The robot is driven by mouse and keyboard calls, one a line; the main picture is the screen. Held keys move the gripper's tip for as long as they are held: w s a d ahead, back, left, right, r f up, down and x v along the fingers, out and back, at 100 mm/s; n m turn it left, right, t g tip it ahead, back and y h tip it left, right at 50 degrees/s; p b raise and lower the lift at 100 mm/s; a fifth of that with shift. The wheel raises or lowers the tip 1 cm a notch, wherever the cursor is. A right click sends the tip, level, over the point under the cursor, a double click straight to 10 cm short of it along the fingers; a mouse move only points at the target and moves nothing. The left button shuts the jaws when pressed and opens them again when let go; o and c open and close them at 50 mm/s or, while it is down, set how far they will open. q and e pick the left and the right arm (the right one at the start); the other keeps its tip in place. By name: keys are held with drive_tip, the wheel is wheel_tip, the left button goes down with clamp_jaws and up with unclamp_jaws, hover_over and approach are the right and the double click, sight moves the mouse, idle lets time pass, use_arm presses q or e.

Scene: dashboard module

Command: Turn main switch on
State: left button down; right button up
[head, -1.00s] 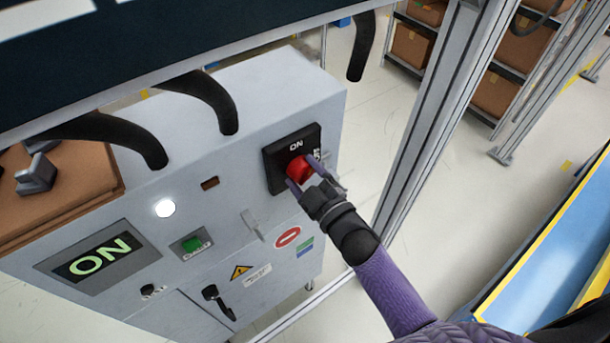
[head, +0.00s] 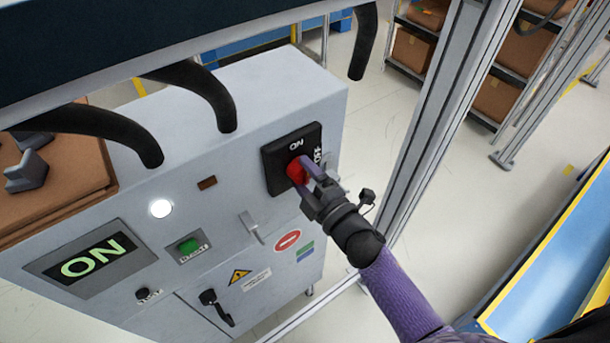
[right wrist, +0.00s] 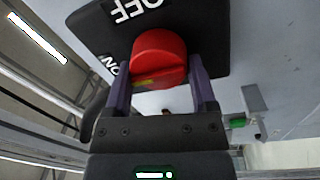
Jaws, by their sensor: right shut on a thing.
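The main switch is a red rotary knob (head: 296,174) on a black plate (head: 279,183) at the upper right of the grey cabinet's front. The plate carries ON at its top and OFF at its right side. My right gripper (head: 308,179) is at the knob with its fingers on either side of it, shut on it. In the right wrist view the red knob (right wrist: 159,58) sits between the two purple fingers (right wrist: 160,95), with OFF and ON lettering on the plate around it. My left gripper is not in view.
The cabinet (head: 228,240) has a lit ON display (head: 91,260), a white lamp (head: 161,208), a green button (head: 189,245) and a black handle (head: 216,307). Black hoses (head: 205,95) hang above it. A metal frame post (head: 432,120) stands right of my right arm.

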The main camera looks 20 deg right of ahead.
idle(0.4)
drive_tip(key=o, duration=1.2)
drive_tip(key=shift+c, duration=0.2)
drive_tip(key=b+v, duration=0.1)
drive_tip(key=v, duration=0.9)
